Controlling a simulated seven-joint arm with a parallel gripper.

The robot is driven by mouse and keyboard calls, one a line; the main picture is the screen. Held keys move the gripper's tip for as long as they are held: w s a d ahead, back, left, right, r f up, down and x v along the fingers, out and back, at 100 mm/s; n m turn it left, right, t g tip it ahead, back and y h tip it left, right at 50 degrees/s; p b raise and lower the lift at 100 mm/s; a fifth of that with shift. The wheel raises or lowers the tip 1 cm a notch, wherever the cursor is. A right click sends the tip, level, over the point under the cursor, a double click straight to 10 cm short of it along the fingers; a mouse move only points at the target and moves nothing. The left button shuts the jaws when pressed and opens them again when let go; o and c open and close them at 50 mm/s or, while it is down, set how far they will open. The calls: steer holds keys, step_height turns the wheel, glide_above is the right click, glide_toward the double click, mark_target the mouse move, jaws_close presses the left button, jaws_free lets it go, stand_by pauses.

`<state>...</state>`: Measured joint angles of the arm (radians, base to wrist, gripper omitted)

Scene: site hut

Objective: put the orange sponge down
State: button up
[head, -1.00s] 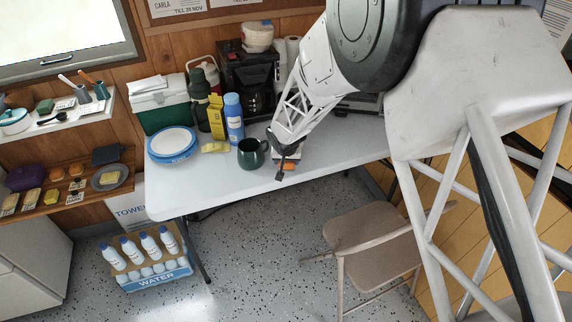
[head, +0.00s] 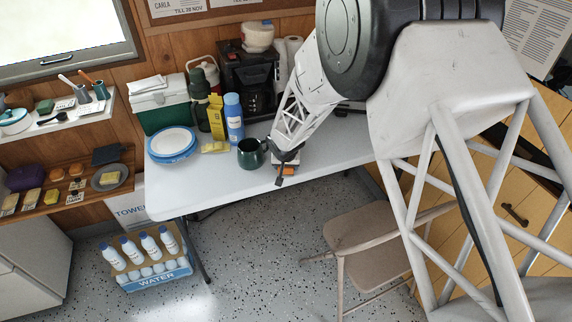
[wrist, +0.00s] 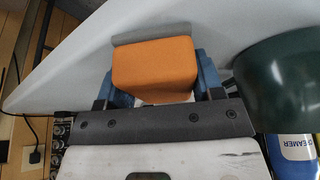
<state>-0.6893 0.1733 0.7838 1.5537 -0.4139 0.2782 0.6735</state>
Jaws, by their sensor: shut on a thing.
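The orange sponge (wrist: 153,64) sits between the blue fingers of my gripper (wrist: 155,85) in the wrist view, with the white table behind it. In the head view my gripper (head: 283,172) is over the right part of the white table (head: 225,183), and a bit of the orange sponge (head: 288,170) shows beside it. My gripper is shut on the sponge. Whether the sponge touches the tabletop is hard to tell.
A dark green mug (head: 251,153) stands close to the left of my gripper. The table's front middle is clear. A folding chair (head: 372,240) stands in front.

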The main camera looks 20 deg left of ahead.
steer(key=shift+f, duration=0.1)
steer(key=o, duration=1)
steer(key=shift+v, duration=6.15)
